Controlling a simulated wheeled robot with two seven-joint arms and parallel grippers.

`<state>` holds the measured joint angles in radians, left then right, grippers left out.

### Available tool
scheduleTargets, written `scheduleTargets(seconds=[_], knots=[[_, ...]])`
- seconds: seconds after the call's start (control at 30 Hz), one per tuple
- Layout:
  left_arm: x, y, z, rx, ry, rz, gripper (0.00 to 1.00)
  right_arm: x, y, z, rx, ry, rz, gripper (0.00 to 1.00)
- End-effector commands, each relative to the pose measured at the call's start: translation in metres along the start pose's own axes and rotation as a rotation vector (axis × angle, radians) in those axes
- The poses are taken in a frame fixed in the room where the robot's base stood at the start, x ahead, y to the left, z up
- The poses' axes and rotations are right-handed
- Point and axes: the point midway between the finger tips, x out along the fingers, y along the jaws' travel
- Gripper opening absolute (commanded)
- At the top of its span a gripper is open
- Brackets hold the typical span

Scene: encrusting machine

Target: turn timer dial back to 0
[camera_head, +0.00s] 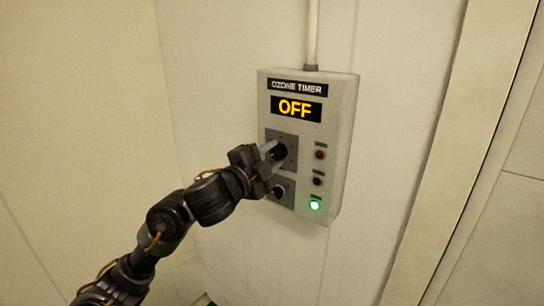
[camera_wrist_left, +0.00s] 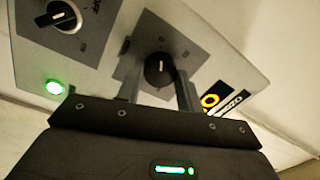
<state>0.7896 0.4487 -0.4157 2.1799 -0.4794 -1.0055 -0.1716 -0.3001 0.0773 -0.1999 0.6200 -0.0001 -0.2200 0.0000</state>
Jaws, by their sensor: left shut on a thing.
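The grey ozone timer box (camera_head: 340,110) hangs on the wall, and its display (camera_head: 297,109) reads OFF in orange. The black timer dial (camera_head: 281,152) sits on the upper grey plate, partly hidden by my fingers. My left gripper (camera_head: 274,155) reaches it from the left and is shut on it. In the left wrist view the dial (camera_wrist_left: 158,70) is between the two fingers (camera_wrist_left: 158,90), with a short pale mark on its face. The dial's scale is too small to read. My right gripper is not in view.
A second black knob (camera_head: 280,190) on a lower plate sits just below my gripper; it also shows in the left wrist view (camera_wrist_left: 62,17). Two dark red lamps (camera_head: 320,154) and a lit green lamp (camera_head: 315,205) line the right side. A conduit (camera_head: 312,35) runs up from the box.

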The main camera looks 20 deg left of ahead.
Motion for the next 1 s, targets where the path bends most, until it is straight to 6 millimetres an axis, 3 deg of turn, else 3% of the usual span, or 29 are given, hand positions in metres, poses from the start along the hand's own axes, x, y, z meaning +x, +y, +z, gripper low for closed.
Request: scheduleTargets(seconds=[0.2,0.23,0.37,0.77,1.0], knots=[[0.0,0.0,0.0,-0.003,0.0,-0.001,0.14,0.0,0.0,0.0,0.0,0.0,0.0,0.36],[0.0,0.0,0.0,-0.002,0.0,-0.001,0.4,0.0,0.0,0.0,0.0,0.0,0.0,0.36],[0.0,0.0,0.0,-0.002,0.0,0.0,0.57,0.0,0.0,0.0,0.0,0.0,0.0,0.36],[-0.007,-0.001,0.0,0.001,0.001,0.0,0.58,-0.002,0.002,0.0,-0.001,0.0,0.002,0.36],[-0.054,-0.003,-0.001,0.006,0.0,0.0,0.58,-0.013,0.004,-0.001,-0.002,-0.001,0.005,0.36]])
